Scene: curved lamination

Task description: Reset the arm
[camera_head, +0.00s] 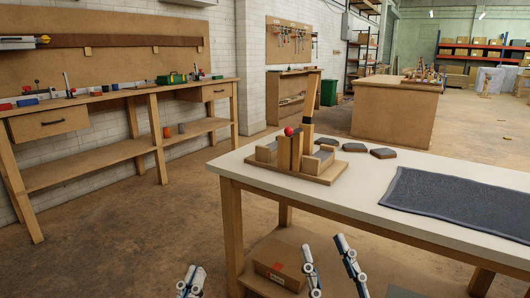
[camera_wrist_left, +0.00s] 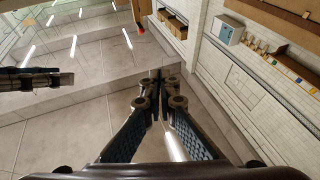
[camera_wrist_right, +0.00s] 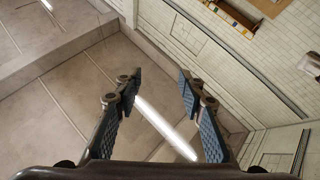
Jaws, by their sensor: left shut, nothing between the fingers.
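My left gripper (camera_head: 191,281) is low at the bottom edge of the head view, left of the cardboard box and in front of the table. In the left wrist view its fingertips (camera_wrist_left: 158,84) meet, with nothing between them. My right gripper (camera_head: 325,246) is at the bottom of the head view, in front of the table, with its two fingers spread apart. In the right wrist view its fingers (camera_wrist_right: 158,86) also stand apart with an empty gap. Both grippers are clear of the tabletop objects. Most of both arms is out of the head view.
A white-topped table (camera_head: 225,163) carries a wooden fixture (camera_head: 318,174) with a red ball (camera_head: 289,131), several dark flat pieces (camera_head: 383,153) and a dark grey mat (camera_head: 455,198). A cardboard box (camera_head: 281,262) sits under the table. A workbench (camera_head: 95,108) stands left; floor between is open.

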